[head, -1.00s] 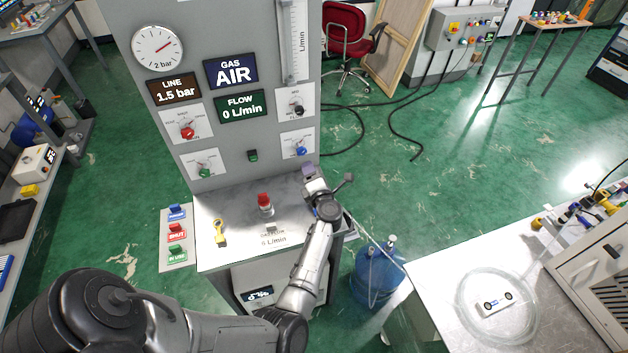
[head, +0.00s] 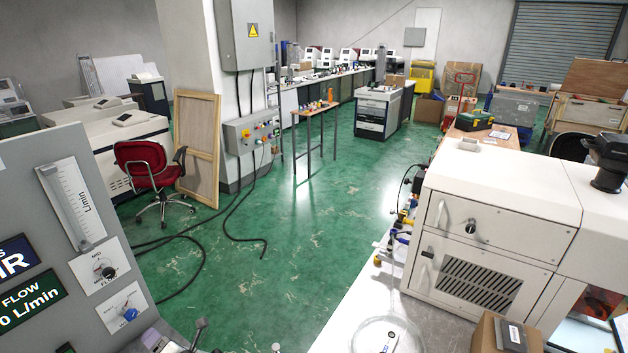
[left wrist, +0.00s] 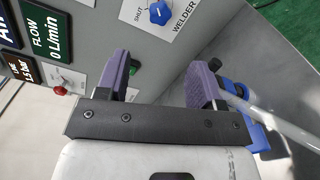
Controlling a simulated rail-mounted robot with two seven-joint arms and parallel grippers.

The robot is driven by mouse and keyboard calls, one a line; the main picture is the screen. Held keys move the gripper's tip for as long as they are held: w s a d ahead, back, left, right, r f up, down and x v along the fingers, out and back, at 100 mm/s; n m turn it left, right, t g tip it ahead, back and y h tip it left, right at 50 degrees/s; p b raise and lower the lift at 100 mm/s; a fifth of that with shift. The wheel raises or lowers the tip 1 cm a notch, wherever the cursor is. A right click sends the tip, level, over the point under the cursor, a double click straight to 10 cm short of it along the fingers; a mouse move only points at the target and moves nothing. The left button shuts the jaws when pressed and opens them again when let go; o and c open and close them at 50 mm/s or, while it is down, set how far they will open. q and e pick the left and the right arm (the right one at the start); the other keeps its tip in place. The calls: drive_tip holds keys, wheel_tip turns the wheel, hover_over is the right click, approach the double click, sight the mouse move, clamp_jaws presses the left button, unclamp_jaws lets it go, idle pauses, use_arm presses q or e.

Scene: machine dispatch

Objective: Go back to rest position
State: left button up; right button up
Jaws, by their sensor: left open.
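My left gripper (head: 155,341) shows at the bottom edge of the head view, partly cut off, in front of the grey gas panel (head: 25,160). In the left wrist view its two purple fingers (left wrist: 160,82) are apart with nothing between them. Beyond them is the panel face with a blue knob (left wrist: 158,12) marked SHUT and WELDER, a green button (left wrist: 134,67) and a red knob (left wrist: 61,89). A blue part (left wrist: 248,125) with a clear tube lies behind the right-hand finger; I cannot tell whether they touch. My right gripper is not in view.
A white bench (head: 335,325) with a large white machine (head: 500,190) stands at the right. A red chair (head: 143,167) and black cables (head: 240,225) are on the green floor, which is otherwise open in the middle.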

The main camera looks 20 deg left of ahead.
use_arm(q)
drive_tip(key=w+d+r+m+t+h, duration=0.4)
drive_tip(key=w+d+m+t+h, duration=0.4)
drive_tip(key=m+t, duration=0.4)
drive_tip(key=d+r+m+g+h, duration=0.2)
drive_tip(key=d+r+m+h, duration=0.75)
drive_tip(key=m, duration=0.75)
drive_tip(key=s+d+f+m+g, duration=0.35)
drive_tip(key=s+f, duration=0.25)
drive_tip(key=s, duration=0.6)
drive_tip(key=s+d+f+m+g, duration=0.35)
drive_tip(key=s+f, duration=0.25)
drive_tip(key=s, duration=0.7)
drive_tip(key=s+d+f+m+g, duration=0.2)
drive_tip(key=s+d+f+g, duration=0.4)
drive_tip(key=s, duration=0.6)
wheel_tip(320, 180, up, 20)
drive_tip(key=a+t+p, duration=0.1)
drive_tip(key=p, duration=1.9)
drive_tip(key=shift+s+a+p, duration=0.2)
drive_tip(key=shift+s+p, duration=0.05)
drive_tip(key=shift+p, duration=0.05)
drive_tip(key=shift+f, duration=0.1)
